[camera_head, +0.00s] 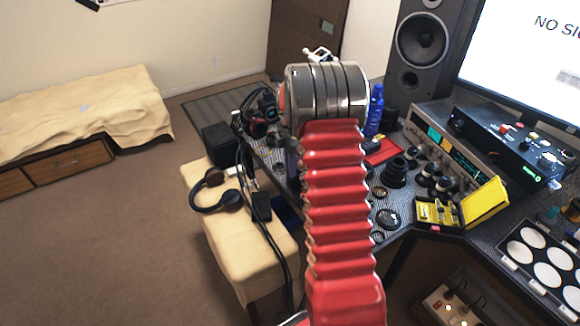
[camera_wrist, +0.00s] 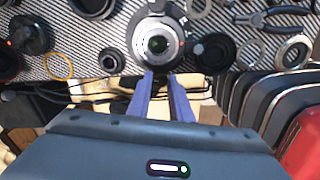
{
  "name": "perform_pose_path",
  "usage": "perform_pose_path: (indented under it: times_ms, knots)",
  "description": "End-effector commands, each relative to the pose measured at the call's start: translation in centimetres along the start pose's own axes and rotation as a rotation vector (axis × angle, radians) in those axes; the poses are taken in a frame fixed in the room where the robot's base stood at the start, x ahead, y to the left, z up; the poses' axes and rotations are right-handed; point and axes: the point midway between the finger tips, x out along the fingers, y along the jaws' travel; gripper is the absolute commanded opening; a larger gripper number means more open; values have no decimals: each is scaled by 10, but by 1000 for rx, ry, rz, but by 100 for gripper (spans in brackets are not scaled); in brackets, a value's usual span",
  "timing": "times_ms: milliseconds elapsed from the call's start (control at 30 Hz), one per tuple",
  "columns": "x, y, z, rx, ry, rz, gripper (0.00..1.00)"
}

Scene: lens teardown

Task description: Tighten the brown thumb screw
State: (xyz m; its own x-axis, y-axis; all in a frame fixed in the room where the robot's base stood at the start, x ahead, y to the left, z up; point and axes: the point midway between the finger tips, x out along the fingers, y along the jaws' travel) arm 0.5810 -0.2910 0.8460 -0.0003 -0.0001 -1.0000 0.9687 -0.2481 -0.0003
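In the wrist view, a round lens assembly (camera_wrist: 157,45) with a dark ring and a pale collar lies on the patterned desk, just beyond my gripper (camera_wrist: 162,77). My two blue fingers stand apart with an empty gap between them. Their tips point at the near edge of the lens assembly; whether they touch it I cannot tell. A small pale knob (camera_wrist: 198,48) sits at the right of the lens, by a black ring. I cannot make out a brown thumb screw in either view. In the head view my arm hides my gripper and the lens assembly.
Loose rings, black lens parts (camera_wrist: 110,60) and pliers (camera_wrist: 272,20) lie around the lens. In the head view, the desk also holds a blue bottle (camera_head: 375,110), a yellow tool case (camera_head: 437,212) and electronics (camera_head: 510,145). Headphones (camera_head: 216,192) rest on a cream bench (camera_head: 215,240).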

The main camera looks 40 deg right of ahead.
Motion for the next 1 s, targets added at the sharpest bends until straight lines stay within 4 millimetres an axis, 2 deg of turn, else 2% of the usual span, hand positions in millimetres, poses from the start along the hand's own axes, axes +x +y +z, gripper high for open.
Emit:
perform_pose_path:
  times_ms: [267,667,1000]
  knots:
    - [0,0,0,0,0,1,0]
    - [0,0,0,43,0,1,0]
    - [-1,1,-1,232,0,2,0]
